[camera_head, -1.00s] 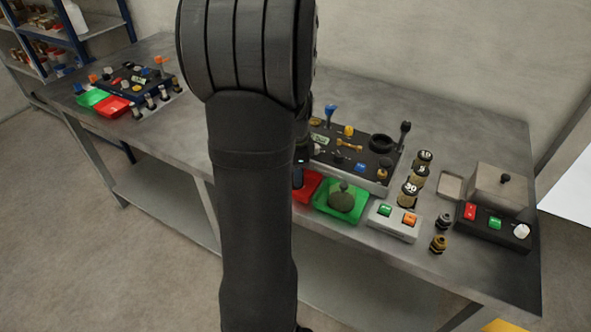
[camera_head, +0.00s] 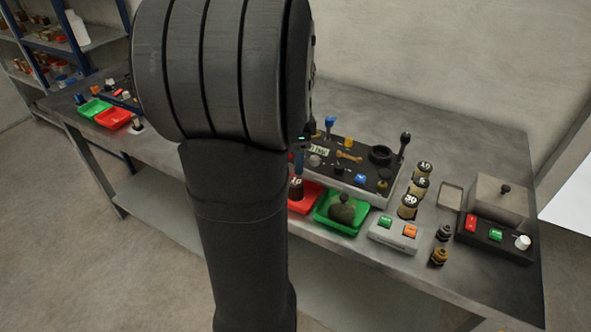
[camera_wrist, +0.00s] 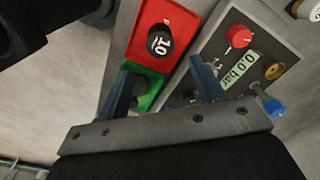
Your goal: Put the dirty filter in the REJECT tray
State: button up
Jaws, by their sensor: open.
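A red tray (camera_wrist: 143,56) lies beyond my fingers in the wrist view. In the head view only a bit of a blue finger (camera_head: 299,160) shows, above the cylinder; my arm hides the rest.
A green tray (camera_head: 330,224) with a dark rounded object (camera_head: 342,210) adjoins the red tray. A black instrument panel (camera_head: 350,165) stands behind them. Several numbered cylinders (camera_head: 408,206) stand to the right, beyond a grey button box (camera_head: 397,232). A second panel and tray pair (camera_head: 114,118) is at far left.

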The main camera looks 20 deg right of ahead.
notch_tip(320, 180, up, 2)
jog(key=shift+r, duration=0.2)
jog(key=shift+f, duration=4.35)
